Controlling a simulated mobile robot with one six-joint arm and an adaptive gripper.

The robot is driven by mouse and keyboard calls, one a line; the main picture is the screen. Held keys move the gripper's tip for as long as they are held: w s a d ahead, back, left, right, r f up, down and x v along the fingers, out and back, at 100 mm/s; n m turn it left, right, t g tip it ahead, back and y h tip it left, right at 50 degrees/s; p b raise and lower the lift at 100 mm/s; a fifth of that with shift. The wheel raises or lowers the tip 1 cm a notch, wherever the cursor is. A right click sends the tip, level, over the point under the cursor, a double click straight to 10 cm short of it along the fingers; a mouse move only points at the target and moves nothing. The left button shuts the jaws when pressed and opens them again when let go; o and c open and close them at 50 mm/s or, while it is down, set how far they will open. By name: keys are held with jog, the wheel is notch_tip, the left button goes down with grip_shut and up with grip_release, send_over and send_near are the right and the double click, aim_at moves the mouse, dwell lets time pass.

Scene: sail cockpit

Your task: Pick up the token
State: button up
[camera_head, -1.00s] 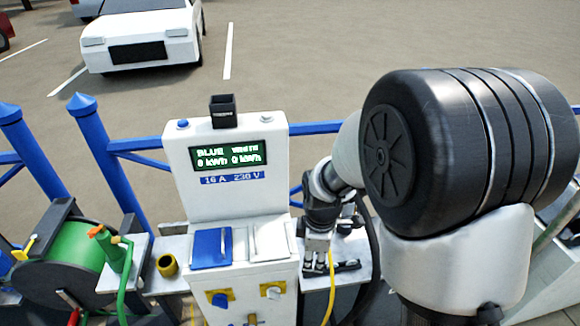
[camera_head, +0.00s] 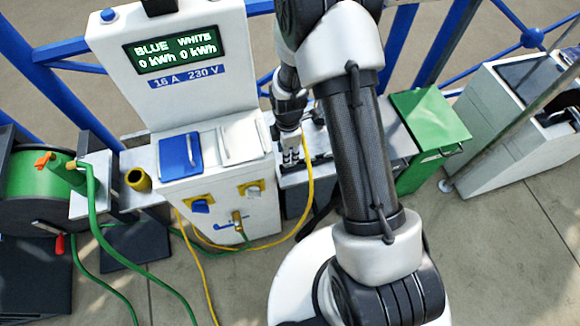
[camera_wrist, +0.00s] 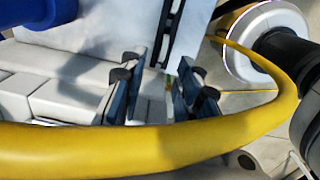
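I cannot make out the token in any view. My gripper (camera_head: 291,157) points down at the grey shelf just right of the white pedestal (camera_head: 225,215). In the wrist view its two dark finger pairs (camera_wrist: 160,92) stand apart, with a gap and nothing visible between them. A thick yellow cable (camera_wrist: 150,147) crosses the wrist view and hides part of what lies below. My arm covers part of the shelf in the head view.
The pedestal has a blue lid (camera_head: 181,155), a white lid (camera_head: 240,142) and sockets. A yellow cup (camera_head: 138,180) and a green hose reel (camera_head: 38,185) are left. A green box (camera_head: 428,130) and white cabinet (camera_head: 520,115) are right. Cables hang in front.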

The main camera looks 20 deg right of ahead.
aim_at(290, 166)
notch_tip(290, 166, down, 5)
jog(key=shift+s+d+f+b, duration=0.1)
jog(key=shift+s+f+b, duration=0.1)
jog(key=shift+b, duration=0.85)
jog(key=shift+w+f, duration=0.15)
jog(key=shift+f, duration=0.3)
grip_shut()
